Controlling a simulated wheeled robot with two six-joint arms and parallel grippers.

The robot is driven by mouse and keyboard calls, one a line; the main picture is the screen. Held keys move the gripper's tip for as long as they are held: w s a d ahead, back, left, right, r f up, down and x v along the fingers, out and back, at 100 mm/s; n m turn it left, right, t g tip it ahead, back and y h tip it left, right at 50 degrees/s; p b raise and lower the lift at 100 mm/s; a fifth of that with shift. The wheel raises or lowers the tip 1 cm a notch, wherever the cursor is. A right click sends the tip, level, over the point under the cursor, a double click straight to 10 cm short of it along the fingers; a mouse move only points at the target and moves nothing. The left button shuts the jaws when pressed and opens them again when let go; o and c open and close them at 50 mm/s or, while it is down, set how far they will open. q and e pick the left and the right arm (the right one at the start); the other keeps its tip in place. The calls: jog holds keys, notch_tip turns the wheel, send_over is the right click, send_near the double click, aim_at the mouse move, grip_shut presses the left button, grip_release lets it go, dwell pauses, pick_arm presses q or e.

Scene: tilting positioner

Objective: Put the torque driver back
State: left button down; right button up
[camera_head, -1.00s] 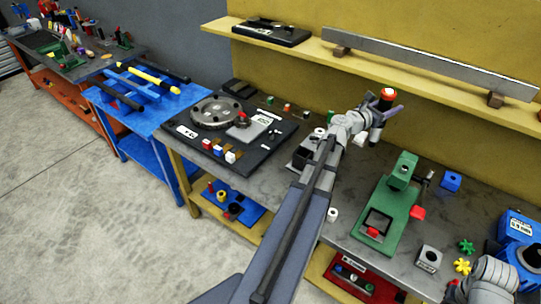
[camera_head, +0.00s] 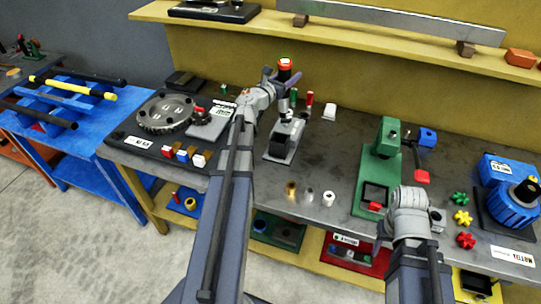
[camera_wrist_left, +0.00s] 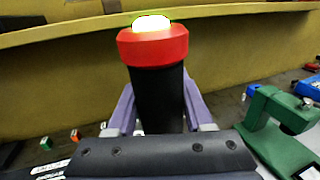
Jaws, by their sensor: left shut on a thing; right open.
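The torque driver (camera_head: 286,72), with a black body, red collar and pale top, stands nearly upright in my left gripper (camera_head: 283,82), raised above the bench. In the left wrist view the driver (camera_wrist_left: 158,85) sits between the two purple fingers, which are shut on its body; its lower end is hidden. Below it in the head view is a dark stand (camera_head: 287,134) on a grey base plate; a gap between driver and stand cannot be judged. My right arm reaches in at lower right, and its fingers are hidden behind its wrist.
A green fixture (camera_head: 385,165) stands right of the stand, and a blue motor-like unit (camera_head: 512,202) is at far right. A black board with a toothed disc (camera_head: 165,112) lies left. Small cylinders (camera_head: 328,198) stand near the front edge. A yellow shelf (camera_head: 380,36) runs behind.

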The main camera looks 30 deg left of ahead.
pick_arm(q)
notch_tip(320, 180, down, 9)
jog(key=a+n+y+b, duration=0.1)
jog(key=b, duration=0.7)
jog(key=shift+s+y+b, duration=0.15)
jog(key=shift+y+b, duration=0.15)
jog(key=shift+b, duration=0.05)
jog(key=shift+f, duration=0.15)
notch_tip(320, 180, down, 10)
jog(key=b, duration=1)
jog(key=shift+f, duration=0.1)
jog(key=shift+c, duration=1.4)
grip_release()
